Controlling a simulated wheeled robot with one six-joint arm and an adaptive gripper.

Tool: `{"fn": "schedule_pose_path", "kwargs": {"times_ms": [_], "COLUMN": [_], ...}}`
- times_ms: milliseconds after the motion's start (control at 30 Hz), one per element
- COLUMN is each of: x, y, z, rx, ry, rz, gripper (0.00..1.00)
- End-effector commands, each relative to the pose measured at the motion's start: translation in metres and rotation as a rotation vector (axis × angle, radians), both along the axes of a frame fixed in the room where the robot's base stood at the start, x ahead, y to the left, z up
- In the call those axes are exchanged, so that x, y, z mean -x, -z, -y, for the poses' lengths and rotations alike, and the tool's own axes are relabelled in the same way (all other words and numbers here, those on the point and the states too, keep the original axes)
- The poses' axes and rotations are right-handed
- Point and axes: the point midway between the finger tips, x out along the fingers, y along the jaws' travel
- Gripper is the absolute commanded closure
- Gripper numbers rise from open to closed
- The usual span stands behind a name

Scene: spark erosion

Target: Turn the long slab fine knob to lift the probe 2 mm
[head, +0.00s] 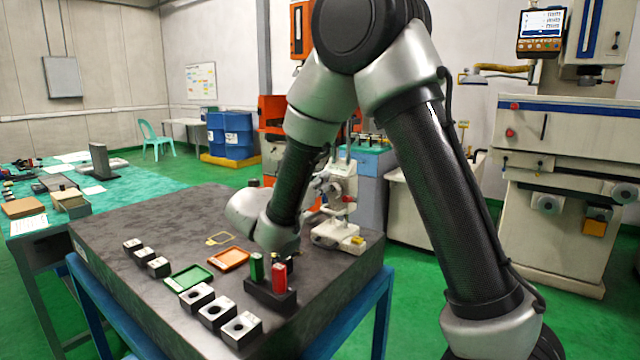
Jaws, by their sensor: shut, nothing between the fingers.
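A pale measuring stand (341,185) with a column and a red-marked part stands near the far right corner of the dark granite slab. Its base (330,232) rests on the slab. The fine knob and the probe tip are too small to make out, and my forearm covers the stand's left side. My wrist is low over the slab, left of the stand.
The granite slab (120,215) bears several steel blocks (215,313), a green tray (188,278), an orange tray (229,259) and a dark holder with green and red pieces (280,278). A cluttered green bench stands left, machines at right. Bare slab lies at front right.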

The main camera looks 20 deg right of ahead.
Motion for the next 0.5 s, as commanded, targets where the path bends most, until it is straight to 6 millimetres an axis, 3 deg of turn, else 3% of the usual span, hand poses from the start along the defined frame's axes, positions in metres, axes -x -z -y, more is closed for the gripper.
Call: {"fn": "schedule_pose_path", "kwargs": {"times_ms": [33,300,500], "x": [0.001,0.003,0.013], "y": [-0.001,-0.008,-0.009], "z": [0.008,0.009,-0.008], "rx": [-0.001,0.000,0.000], "ry": [0.021,0.021,0.014], "rz": [0.001,0.003,0.004], "gripper": [1.00,1.00,1.00]}}
